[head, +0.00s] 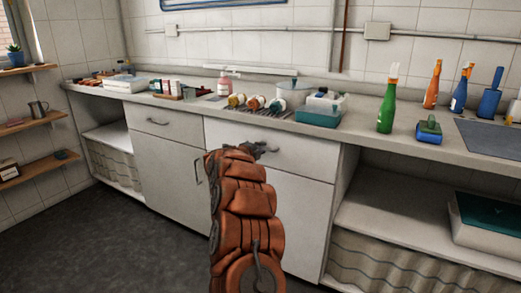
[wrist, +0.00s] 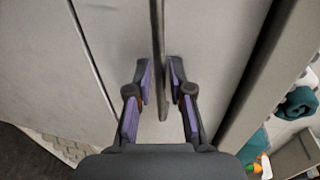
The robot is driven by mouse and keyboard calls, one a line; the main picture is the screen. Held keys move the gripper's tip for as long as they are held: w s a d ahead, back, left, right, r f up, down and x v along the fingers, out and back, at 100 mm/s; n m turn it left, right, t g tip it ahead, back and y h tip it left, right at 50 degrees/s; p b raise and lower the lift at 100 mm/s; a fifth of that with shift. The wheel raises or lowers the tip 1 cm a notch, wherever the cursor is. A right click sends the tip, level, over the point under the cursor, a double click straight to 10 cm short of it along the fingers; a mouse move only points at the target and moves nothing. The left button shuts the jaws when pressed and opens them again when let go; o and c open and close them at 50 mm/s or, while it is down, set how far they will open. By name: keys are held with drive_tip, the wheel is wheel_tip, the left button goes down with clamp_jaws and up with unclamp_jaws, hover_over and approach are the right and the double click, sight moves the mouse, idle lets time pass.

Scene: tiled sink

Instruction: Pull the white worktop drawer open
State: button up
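The white worktop drawer (head: 305,158) sits under the worktop, right of the picture's middle in the head view. Its front looks closed, flush with the cabinet. My gripper (head: 262,149) is at the drawer front, and my orange arm hides part of it. In the wrist view the drawer front (wrist: 205,35) fills the middle. A grey bar handle (wrist: 158,30) runs down between the two purple-padded fingers of my gripper (wrist: 160,72). The fingers are apart, one on each side of the bar, with small gaps showing. The handle is mostly hidden in the head view.
Another drawer (head: 157,121) with a handle is to the left, and a cabinet door (head: 170,175) is below it. The worktop (head: 350,133) holds bottles, including a green bottle (head: 387,105), jars and a teal-sided box (head: 318,117). Open shelves flank the cabinets. Dark floor (head: 110,235) is clear at left.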

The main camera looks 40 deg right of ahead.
clamp_jaws()
idle(0.6)
